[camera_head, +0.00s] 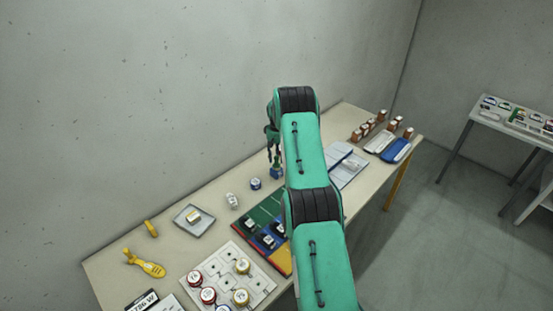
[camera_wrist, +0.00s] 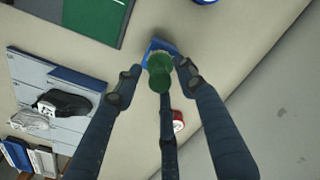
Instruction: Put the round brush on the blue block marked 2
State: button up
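The round brush, seen as a green knobbed piece (camera_wrist: 159,72), stands on or just over a blue block (camera_wrist: 157,46) in the wrist view; its underside is hidden, so contact is unclear. The block also shows below my gripper in the head view (camera_head: 277,173). No number is readable on it. My gripper (camera_wrist: 158,74) is open, its fingers spread around the brush with a visible gap on the left side. In the head view my gripper (camera_head: 273,150) points down at the block, partly hidden by my arm.
A dark round-topped item (camera_head: 255,183) and a white item (camera_head: 232,200) stand left of the block. A red-and-white round item (camera_wrist: 178,121) lies near the fingers. A grey-blue board (camera_wrist: 50,95) bears a dark shoe (camera_wrist: 64,103). Bare table lies right of the block in the wrist view.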

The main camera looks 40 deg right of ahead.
notch_tip(320, 180, up, 12)
jog(key=shift+f+b, duration=0.25)
jog(key=shift+b, duration=0.15)
dwell(0.7)
